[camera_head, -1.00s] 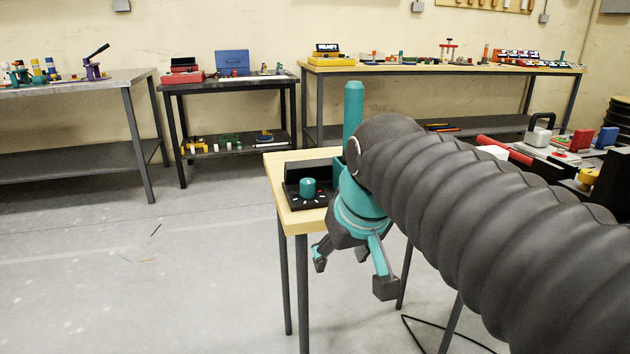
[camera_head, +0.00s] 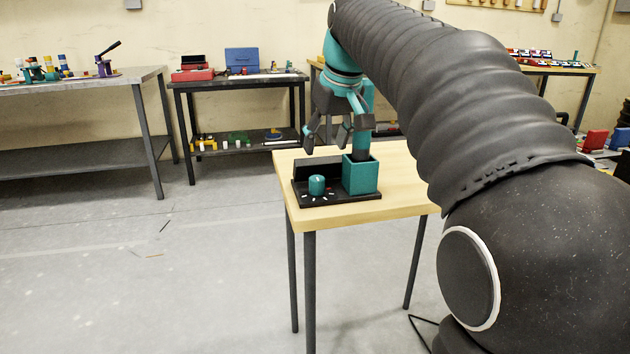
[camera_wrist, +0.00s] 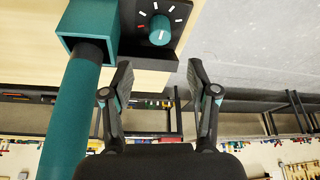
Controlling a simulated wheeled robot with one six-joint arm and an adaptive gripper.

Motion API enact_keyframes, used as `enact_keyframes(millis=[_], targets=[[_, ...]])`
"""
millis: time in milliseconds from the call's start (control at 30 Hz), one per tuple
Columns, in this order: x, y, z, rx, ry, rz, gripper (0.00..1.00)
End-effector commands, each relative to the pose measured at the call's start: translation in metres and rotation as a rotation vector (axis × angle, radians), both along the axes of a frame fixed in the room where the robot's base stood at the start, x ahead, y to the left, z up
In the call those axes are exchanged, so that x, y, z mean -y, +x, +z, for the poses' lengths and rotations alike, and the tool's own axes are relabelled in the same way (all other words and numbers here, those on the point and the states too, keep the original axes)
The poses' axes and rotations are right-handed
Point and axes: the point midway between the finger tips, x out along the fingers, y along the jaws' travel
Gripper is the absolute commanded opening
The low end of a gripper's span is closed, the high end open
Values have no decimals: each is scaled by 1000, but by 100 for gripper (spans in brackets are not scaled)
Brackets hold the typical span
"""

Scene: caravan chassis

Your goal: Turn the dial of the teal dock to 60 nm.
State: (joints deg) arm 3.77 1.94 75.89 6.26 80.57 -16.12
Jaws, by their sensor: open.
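The teal dock is a black base (camera_head: 338,198) on a small wooden table, with a teal square socket (camera_head: 361,175) at its right and a round teal dial (camera_head: 316,184) at its left front. White tick marks and one red mark ring the dial; in the wrist view the dial (camera_wrist: 160,28) shows a white pointer line. I cannot read any numbers. A teal rod with a dark lower end (camera_wrist: 68,115) stands in the socket. My gripper (camera_head: 327,143) is open and empty above the dock, apart from the dial; its fingers also show in the wrist view (camera_wrist: 160,78).
The wooden table top (camera_head: 405,185) is clear to the right of the dock. The upright teal rod stands close beside my gripper. Two workbenches (camera_head: 232,85) with coloured items stand behind, and the floor at left is open.

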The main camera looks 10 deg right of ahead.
Motion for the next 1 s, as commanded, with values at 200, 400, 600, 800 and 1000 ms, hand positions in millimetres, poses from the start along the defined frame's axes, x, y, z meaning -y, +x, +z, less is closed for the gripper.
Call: enact_keyframes(millis=[200, 400, 600, 800, 1000], targets=[[-4, 15, -40, -3, 0, 0, 59], [-7, 28, -73, -2, 0, 0, 59], [-8, 37, -93, -1, 0, 0, 59], [-9, 40, -100, 0, 0, 0, 59], [-9, 40, -100, 0, 0, 0, 59]])
